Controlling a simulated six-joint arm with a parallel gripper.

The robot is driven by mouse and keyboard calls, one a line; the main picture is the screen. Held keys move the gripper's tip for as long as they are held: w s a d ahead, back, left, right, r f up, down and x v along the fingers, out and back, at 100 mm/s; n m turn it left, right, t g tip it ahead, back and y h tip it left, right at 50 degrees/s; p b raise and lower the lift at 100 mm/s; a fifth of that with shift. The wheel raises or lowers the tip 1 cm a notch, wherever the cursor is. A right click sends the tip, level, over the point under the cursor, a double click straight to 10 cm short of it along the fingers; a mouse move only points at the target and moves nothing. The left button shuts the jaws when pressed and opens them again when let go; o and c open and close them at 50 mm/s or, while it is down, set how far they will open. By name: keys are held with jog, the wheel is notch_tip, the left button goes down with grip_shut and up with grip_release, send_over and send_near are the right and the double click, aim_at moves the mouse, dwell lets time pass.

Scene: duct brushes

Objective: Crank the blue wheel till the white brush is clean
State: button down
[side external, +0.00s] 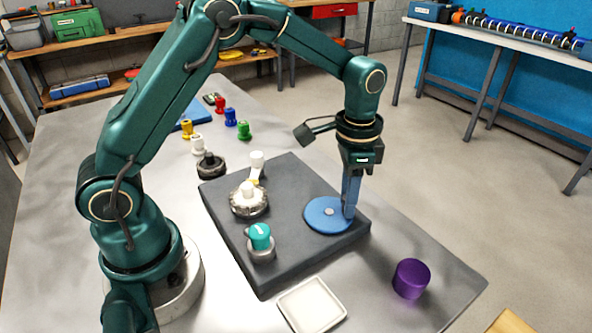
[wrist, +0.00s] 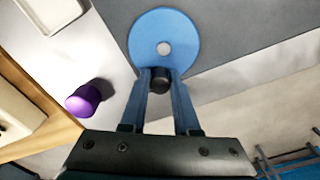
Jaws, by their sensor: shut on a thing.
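The blue wheel (side external: 326,215) lies flat on the dark grey base plate (side external: 285,200), near its right end. The wheel also shows in the wrist view (wrist: 165,28), with a pale hub at its centre. My gripper (side external: 349,205) points down at the wheel's right edge. In the wrist view my gripper (wrist: 160,80) is shut on a black crank knob (wrist: 160,84) at the wheel's rim. The white brush (side external: 248,200) sits on the plate left of the wheel. It has a white knob on top, and its round lower part looks smudged with dark grime.
A teal-capped knob (side external: 260,237) stands on the plate's front part. A white tray (side external: 312,305) and a purple cylinder (side external: 411,278) are on the table in front. A dark brush (side external: 209,165) and several coloured knobs stand behind the plate.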

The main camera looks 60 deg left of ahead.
aim_at(327, 199)
jog(key=shift+a+f, duration=0.15)
jog(key=shift+a, duration=0.1)
jog(key=shift+w+a, duration=0.2)
jog(key=shift+a, duration=0.45)
jog(key=shift+a, duration=0.5)
jog(key=shift+r, duration=0.2)
jog(key=shift+s+a+r, duration=0.1)
jog(key=shift+a, duration=0.45)
jog(key=shift+s+a, duration=0.45)
jog(key=shift+s, duration=0.05)
